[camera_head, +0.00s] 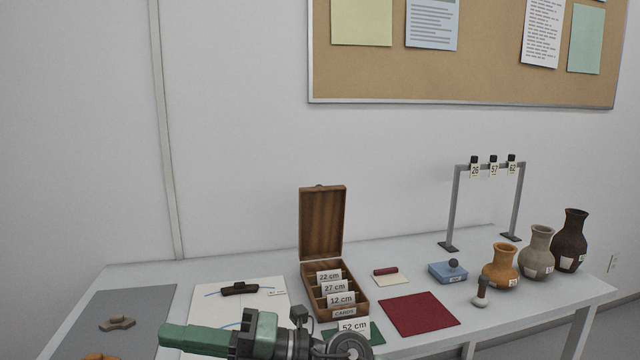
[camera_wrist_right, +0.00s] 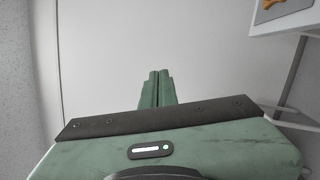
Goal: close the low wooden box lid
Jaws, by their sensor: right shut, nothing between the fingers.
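The low wooden box (camera_head: 362,305) stands on the table in the head view. Its lid (camera_head: 322,222) is open and stands upright at the box's back edge. Cards marked 22 cm, 27 cm and 12 cm stand in the box. My right gripper (camera_head: 168,336) is at the bottom of the head view, in front and to the left of the box, with its fingers pointing left. It is shut and empty, and apart from the lid. The shut fingers also show in the right wrist view (camera_wrist_right: 158,80). My left gripper is not in view.
A white sheet (camera_head: 265,287) with a dark tool lies left of the box, a grey mat (camera_head: 150,300) farther left. Right are a red mat (camera_head: 420,314), a blue box (camera_head: 447,275), several vases (camera_head: 500,268) and a metal rack (camera_head: 453,205). A 52 cm card (camera_head: 353,326) lies in front.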

